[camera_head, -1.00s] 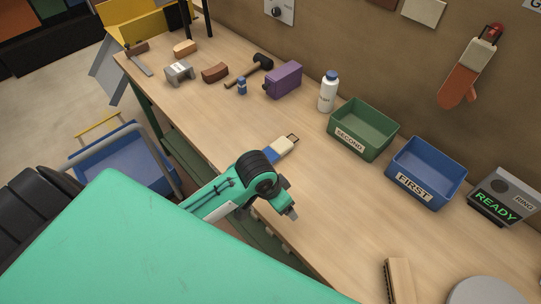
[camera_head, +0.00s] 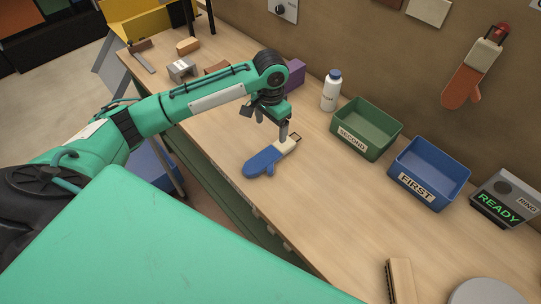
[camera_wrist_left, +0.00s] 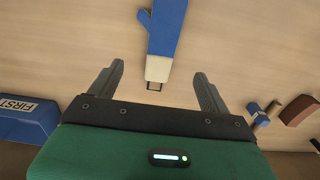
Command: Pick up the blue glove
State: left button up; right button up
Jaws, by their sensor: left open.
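The blue glove (camera_head: 263,162) lies flat on the workbench, with a cream cuff (camera_head: 286,145) and a small dark loop at the cuff's end. My left gripper (camera_head: 283,138) is above the cuff end, pointing down, and hides part of it in the head view. In the left wrist view the glove (camera_wrist_left: 166,28) points away from me, its cuff and loop lying between and just beyond the open fingers of the left gripper (camera_wrist_left: 158,80). The fingers look empty, with space on both sides of the cuff. My right gripper is not in view.
A green SECOND bin (camera_head: 366,128) and a blue FIRST bin (camera_head: 428,173) stand at the back right. A white bottle (camera_head: 331,91) and a purple box (camera_head: 294,74) stand behind the gripper. An orange glove (camera_head: 470,80) hangs on the wall. The bench front is clear.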

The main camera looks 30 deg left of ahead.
pick_arm(q)
jog(key=p, duration=0.2)
send_over(270, 154)
notch_tip(270, 154, down, 8)
jog(key=shift+f, duration=0.15)
notch_tip(270, 154, down, 4)
jog(key=shift+p, duration=0.85)
jog(key=shift+f, duration=0.65)
jog(key=c, duration=1.1)
jog(key=shift+r, duration=0.1)
notch_tip(270, 154, up, 20)
jog(key=b, duration=0.4)
